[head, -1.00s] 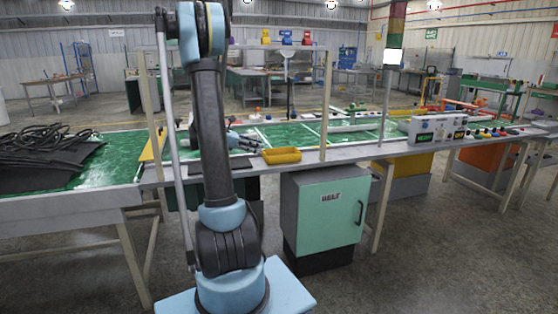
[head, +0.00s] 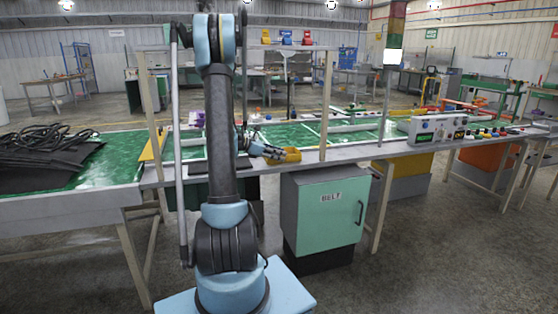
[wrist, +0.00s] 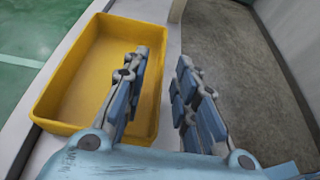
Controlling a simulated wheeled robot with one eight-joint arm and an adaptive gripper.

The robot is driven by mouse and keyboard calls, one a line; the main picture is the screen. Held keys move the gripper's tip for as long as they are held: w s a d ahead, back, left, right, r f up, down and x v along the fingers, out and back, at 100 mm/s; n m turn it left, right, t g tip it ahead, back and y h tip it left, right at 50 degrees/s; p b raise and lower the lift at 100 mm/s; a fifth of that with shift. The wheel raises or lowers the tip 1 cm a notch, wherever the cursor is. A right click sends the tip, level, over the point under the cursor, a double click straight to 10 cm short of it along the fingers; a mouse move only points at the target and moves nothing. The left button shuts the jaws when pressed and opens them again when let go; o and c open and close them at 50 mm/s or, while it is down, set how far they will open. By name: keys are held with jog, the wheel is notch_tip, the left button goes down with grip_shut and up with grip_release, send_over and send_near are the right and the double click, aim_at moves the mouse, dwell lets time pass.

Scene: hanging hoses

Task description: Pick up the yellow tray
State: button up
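The yellow tray (head: 291,155) sits on the grey front edge of the workbench, right of my arm in the head view. In the wrist view the tray (wrist: 66,78) is empty, and its right wall runs between my fingers. My gripper (wrist: 160,72) is open, with one finger over the inside of the tray and the other outside it, over the bench edge and floor. I cannot tell whether either finger touches the wall. In the head view my gripper (head: 272,153) hides the left part of the tray.
The green conveyor belt (head: 110,160) lies behind the bench edge (head: 340,150). Black hoses (head: 45,140) are piled at the left. A wooden post (head: 325,105) rises just right of the tray. A green cabinet (head: 322,220) marked BELT stands below the bench. A control box (head: 437,129) stands farther right.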

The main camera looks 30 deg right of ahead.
jog(key=shift+s+d+f, duration=0.15)
jog(key=shift+d+f, duration=0.05)
jog(key=shift+d, duration=0.3)
jog(key=shift+c, duration=0.6)
grip_shut()
